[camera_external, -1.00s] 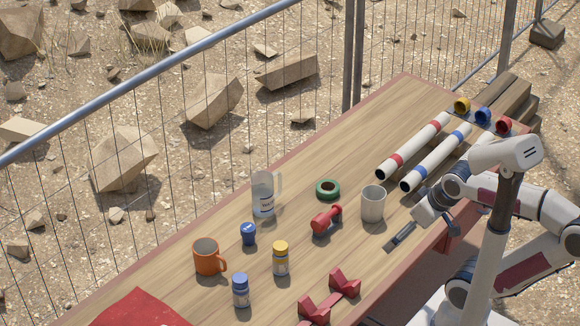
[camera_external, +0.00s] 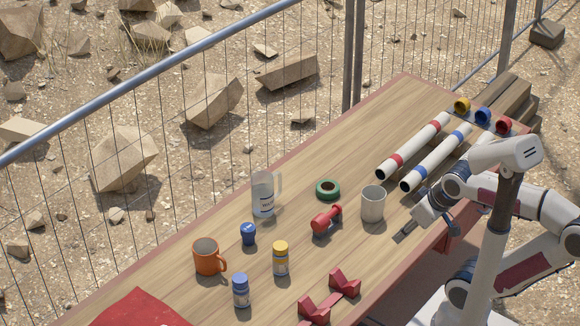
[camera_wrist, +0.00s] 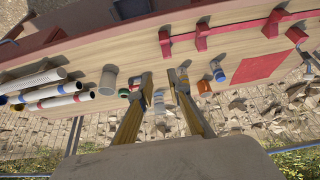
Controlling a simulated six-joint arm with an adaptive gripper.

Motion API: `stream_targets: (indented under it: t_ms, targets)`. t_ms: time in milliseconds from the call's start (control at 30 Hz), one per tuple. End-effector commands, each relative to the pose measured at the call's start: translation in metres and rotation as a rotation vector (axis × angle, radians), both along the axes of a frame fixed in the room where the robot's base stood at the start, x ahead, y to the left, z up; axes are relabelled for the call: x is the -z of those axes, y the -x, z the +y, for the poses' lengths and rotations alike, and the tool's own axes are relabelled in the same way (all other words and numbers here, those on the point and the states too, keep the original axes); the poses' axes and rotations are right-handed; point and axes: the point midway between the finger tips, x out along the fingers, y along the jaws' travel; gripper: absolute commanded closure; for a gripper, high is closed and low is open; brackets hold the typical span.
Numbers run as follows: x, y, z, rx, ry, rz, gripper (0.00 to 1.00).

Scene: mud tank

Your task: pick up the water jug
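The water jug (camera_external: 263,193) is a clear, pale jug with a handle on its right side and a label. It stands upright near the table's far edge. In the wrist view it seems to show as a pale shape (camera_wrist: 158,101) between my fingers, partly hidden. My gripper (camera_external: 399,238) is over the table's near right edge in the external view, well apart from the jug. The wrist view shows my gripper (camera_wrist: 160,79) with its two fingers spread and nothing held between them.
White tubes (camera_external: 436,158) lie at right. A fence runs behind.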

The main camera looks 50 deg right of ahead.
Motion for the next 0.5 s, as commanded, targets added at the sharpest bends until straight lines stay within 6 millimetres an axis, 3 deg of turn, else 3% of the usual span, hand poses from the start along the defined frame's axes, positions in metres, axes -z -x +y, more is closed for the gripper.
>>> stream_targets:
  t_ms: [267, 500]
  targets:
    - [-0.002, -0.011, 0.0, 0.003, -0.003, -0.011, 0.82]
    - [-0.008, -0.051, 0.0, 0.012, -0.013, -0.052, 0.82]
